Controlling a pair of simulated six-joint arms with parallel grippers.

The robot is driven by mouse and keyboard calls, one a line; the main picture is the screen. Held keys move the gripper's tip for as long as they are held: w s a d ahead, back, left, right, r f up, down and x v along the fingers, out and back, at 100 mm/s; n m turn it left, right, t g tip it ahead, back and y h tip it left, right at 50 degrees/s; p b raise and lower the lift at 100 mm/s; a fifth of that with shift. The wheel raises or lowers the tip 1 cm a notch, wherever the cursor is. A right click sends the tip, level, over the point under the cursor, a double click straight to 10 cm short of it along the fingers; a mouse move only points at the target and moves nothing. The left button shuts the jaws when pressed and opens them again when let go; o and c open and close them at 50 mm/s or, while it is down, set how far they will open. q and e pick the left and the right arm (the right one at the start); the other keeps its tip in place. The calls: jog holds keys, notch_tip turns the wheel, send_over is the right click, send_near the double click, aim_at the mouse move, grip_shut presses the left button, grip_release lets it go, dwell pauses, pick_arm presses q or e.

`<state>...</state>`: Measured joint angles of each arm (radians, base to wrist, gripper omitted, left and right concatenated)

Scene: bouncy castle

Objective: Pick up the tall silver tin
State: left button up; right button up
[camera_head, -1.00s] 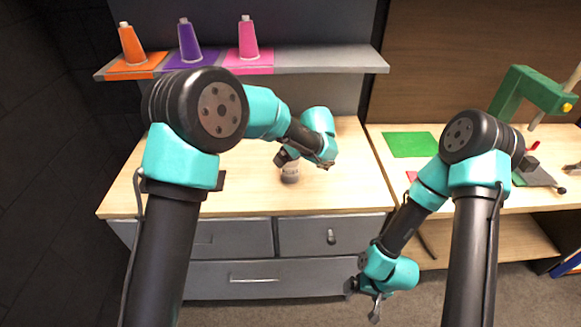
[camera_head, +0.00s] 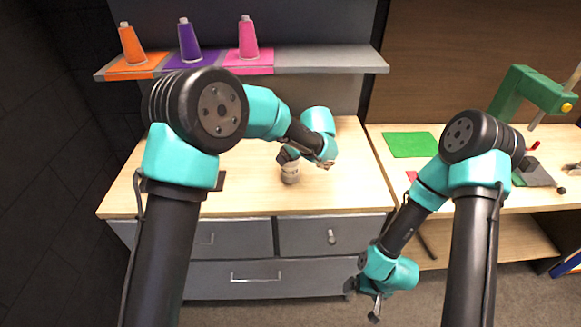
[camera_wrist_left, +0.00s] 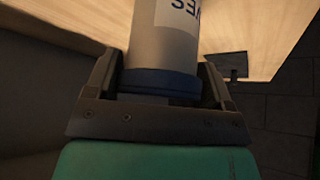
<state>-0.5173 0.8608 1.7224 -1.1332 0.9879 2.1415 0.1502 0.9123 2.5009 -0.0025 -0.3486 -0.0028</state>
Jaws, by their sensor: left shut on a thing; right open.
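The tall silver tin (camera_head: 290,173) is upright over the wooden desktop in the head view. My left gripper (camera_head: 288,156) is at its upper part and partly hides it. In the left wrist view the tin (camera_wrist_left: 163,40) has a grey body, a dark blue band and part of an upside-down label. There my left gripper (camera_wrist_left: 158,92) is shut on the banded end, one finger on each side. I cannot tell whether the tin's base touches the desktop. My right gripper (camera_head: 372,300) is open and empty, low in front of the desk.
A dark flat object (camera_head: 221,180) lies on the desktop left of the tin. Orange (camera_head: 132,45), purple (camera_head: 189,41) and pink (camera_head: 249,39) cones stand on the grey shelf (camera_head: 330,60) behind. A second bench (camera_head: 390,165) with a green mat (camera_head: 410,144) is at right.

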pick_arm(q)
jog(key=shift+r, duration=0.1)
jog(key=shift+r, duration=1.7)
jog(key=s, duration=0.5)
jog(key=s+r, duration=0.1)
jog(key=s, duration=1)
jog(key=shift+r, duration=0.2)
